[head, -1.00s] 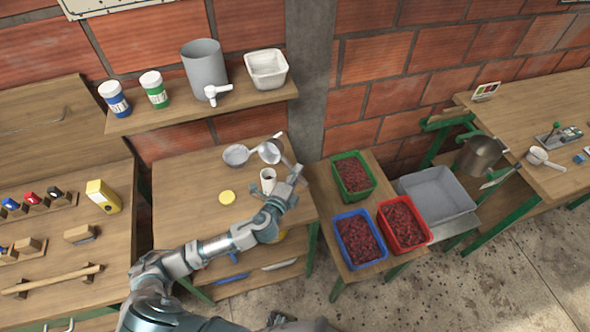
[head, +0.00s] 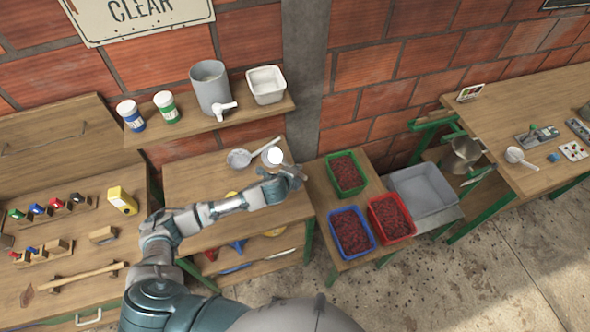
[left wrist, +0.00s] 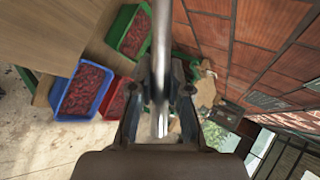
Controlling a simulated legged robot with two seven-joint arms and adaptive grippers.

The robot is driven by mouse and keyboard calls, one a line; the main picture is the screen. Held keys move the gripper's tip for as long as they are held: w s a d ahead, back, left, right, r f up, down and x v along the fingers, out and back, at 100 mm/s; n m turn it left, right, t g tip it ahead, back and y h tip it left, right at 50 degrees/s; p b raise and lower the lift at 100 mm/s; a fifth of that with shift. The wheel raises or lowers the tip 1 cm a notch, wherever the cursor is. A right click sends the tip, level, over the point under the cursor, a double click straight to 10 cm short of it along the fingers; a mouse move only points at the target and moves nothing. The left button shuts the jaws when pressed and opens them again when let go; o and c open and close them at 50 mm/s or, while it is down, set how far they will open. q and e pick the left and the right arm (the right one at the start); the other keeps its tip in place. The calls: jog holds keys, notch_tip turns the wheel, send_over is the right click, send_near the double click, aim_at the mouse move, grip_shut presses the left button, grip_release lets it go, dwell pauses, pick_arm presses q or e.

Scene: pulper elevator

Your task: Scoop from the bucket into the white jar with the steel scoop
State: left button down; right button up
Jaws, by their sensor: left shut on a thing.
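My left gripper (head: 285,180) is over the right side of the middle table. In the left wrist view its jaws (left wrist: 160,95) are shut on a steel rod-like handle (left wrist: 161,60), which I take as the steel scoop's. In the head view, a bright white round shape (head: 275,155) with grey metal around it shows just beyond the gripper; whether it is the scoop's bowl or the bucket I cannot tell. The white jar is hidden behind my gripper and arm. My right gripper is not in view.
A steel pan (head: 238,158) with a long handle lies left of the gripper. The shelf (head: 200,125) above holds a grey container (head: 211,88) with a white tap, a white tub (head: 267,85) and two small jars. Green, blue (head: 352,232) and red crates of red fruit stand on the right.

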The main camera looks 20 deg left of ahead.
pick_arm(q)
jog(key=g, duration=0.2)
jog(key=w+g, duration=0.1)
jog(key=g, duration=0.2)
jog(key=w+f+g+y, duration=0.1)
jog(key=g, duration=0.2)
jog(key=shift+w+d, duration=0.25)
jog(key=shift+d, duration=0.05)
